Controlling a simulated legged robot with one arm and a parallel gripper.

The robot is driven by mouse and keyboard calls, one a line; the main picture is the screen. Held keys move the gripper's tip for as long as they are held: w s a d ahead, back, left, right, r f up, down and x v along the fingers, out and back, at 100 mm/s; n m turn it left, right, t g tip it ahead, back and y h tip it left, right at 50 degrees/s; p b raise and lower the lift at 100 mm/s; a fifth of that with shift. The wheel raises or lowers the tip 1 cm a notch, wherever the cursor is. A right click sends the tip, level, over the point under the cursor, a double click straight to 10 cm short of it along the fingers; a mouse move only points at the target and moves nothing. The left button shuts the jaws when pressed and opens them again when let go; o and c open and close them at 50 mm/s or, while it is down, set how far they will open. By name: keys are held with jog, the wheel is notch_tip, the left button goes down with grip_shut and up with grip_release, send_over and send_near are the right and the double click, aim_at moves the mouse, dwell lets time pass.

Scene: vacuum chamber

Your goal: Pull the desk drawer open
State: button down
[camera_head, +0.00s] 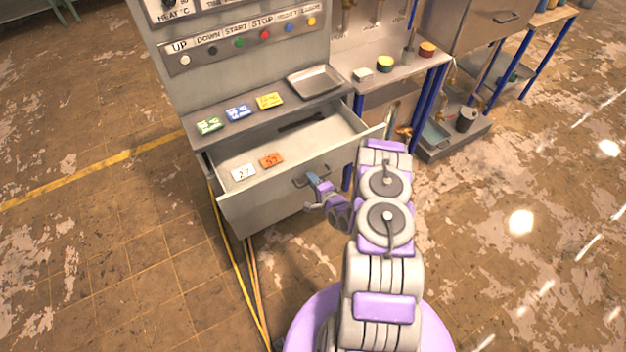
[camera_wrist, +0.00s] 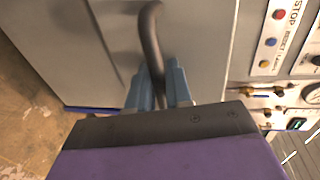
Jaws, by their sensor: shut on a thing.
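The desk drawer (camera_head: 276,206) is pulled well out from the desk, and its inside is visible. A white tag (camera_head: 243,173) and an orange tag (camera_head: 271,160) lie in it, along with a dark long item (camera_head: 301,122) near the back. My gripper (camera_head: 313,180) is at the drawer's front. In the wrist view my gripper's blue fingers (camera_wrist: 158,88) are on either side of the dark curved drawer handle (camera_wrist: 151,38) and shut on it. In the head view the handle (camera_head: 300,182) shows beside the fingers.
The desk top (camera_head: 300,104) above the drawer holds green, blue and yellow packets and a metal tray (camera_head: 314,80). A button panel (camera_head: 245,45) stands behind. A side shelf with blue legs is at the right. Cables run down the left; open floor lies in front.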

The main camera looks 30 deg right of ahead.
jog(key=c, duration=1.2)
grip_release()
jog(key=shift+a+f, duration=0.1)
jog(key=shift+f, duration=0.15)
jog(key=shift+c, duration=0.2)
jog(key=shift+o, duration=0.2)
jog(key=shift+r, duration=0.1)
jog(key=p+v, duration=0.1)
jog(key=v, duration=1.6)
jog(key=shift+s, duration=0.2)
jog(key=shift+w, duration=0.1)
